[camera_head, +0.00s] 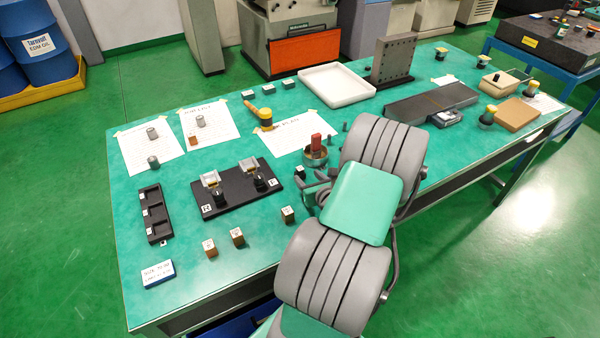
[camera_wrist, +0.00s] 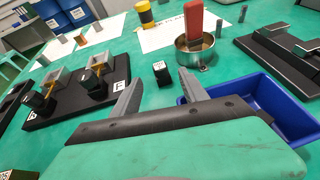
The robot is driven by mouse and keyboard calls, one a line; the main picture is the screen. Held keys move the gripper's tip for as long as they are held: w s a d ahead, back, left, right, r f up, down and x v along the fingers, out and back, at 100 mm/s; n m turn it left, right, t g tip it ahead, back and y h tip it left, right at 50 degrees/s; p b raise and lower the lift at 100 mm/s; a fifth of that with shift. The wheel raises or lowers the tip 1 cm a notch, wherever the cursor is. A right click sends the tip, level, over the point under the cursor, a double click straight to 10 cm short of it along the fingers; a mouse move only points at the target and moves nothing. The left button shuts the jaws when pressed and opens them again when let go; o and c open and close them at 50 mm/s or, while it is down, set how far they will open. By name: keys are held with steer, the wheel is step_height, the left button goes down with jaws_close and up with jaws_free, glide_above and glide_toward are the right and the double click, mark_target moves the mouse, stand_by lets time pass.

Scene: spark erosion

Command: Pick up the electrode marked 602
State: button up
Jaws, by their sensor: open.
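No mark 602 can be read in either view, so I cannot tell which block it is on. Small blocks with white top labels stand on the green table: two copper-coloured ones, at the left (camera_head: 209,248) and beside it (camera_head: 237,236), and a darker one (camera_head: 288,214) nearer my arm. Another small dark block (camera_head: 300,171) stands by the round pan; in the wrist view a dark block with a white label (camera_wrist: 161,75) appears beyond and between my fingertips. My gripper (camera_head: 316,190) is open and empty above the table, partly hidden by my arm.
A black fixture (camera_head: 221,205) with two clamps stands left of my gripper. A metal pan (camera_wrist: 194,58) holding a red upright object is ahead. A blue bin (camera_wrist: 270,92) lies right of my fingers. A black slotted tray (camera_head: 153,232) is at far left.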

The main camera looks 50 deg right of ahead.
mark_target(301, 170)
steer(key=p+x, duration=0.1)
steer(key=x, duration=0.5)
steer(key=shift+s+a+r, duration=0.1)
jaws_close()
stand_by(0.3)
